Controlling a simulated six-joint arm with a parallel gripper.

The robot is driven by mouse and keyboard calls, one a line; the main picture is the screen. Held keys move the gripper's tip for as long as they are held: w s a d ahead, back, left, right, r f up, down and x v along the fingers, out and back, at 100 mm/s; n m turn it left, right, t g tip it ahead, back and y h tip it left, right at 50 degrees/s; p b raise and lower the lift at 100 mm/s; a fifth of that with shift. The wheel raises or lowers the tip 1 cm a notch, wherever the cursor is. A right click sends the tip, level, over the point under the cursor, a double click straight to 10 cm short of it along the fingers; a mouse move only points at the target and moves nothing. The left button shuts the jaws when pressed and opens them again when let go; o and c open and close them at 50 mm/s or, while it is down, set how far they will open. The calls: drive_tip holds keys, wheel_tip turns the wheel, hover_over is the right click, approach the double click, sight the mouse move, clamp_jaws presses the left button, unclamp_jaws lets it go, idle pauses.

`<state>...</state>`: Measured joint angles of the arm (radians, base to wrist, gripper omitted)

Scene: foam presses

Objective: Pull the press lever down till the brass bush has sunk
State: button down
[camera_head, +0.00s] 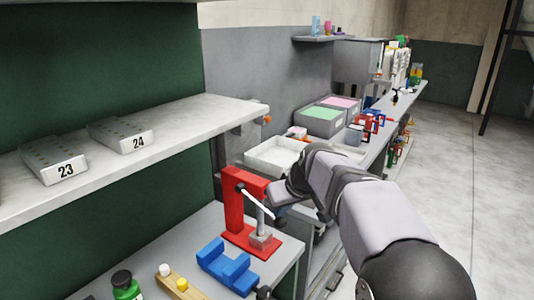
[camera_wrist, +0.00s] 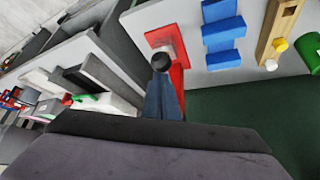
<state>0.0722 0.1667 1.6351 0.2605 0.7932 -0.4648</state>
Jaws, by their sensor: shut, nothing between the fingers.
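The red press (camera_head: 233,199) stands upright on the bench in the head view, with a grey block (camera_head: 262,239) on its base under a silver ram (camera_head: 260,216). Its thin pale lever (camera_head: 256,202) slopes from upper left down to the right. My gripper (camera_head: 284,191) is beside the press on its right, partly over the lever's far side. In the wrist view my gripper (camera_wrist: 163,92) is shut and empty, with a black round knob (camera_wrist: 161,62) in line with its fingertips. I cannot tell whether they touch. I cannot make out the brass bush.
A blue two-block fixture (camera_head: 226,266), a wooden block with knobs (camera_head: 180,284) and a green bottle (camera_head: 127,287) stand in front of the press. White trays (camera_head: 272,156) lie behind it. A shelf (camera_head: 190,112) with numbered blocks overhangs at left.

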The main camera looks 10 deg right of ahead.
drive_tip(key=shift+s+d+r+p, duration=0.15)
drive_tip(key=shift+r+p, duration=0.15)
drive_tip(key=shift+r, duration=0.3)
drive_tip(key=shift+s+d+r+p, duration=0.15)
drive_tip(key=shift+r+p, duration=0.2)
drive_tip(key=shift+r, duration=0.25)
drive_tip(key=shift+s+d+r+p, duration=0.15)
drive_tip(key=shift+r+p, duration=0.15)
drive_tip(key=shift+r, duration=0.3)
drive_tip(key=shift+d, duration=0.1)
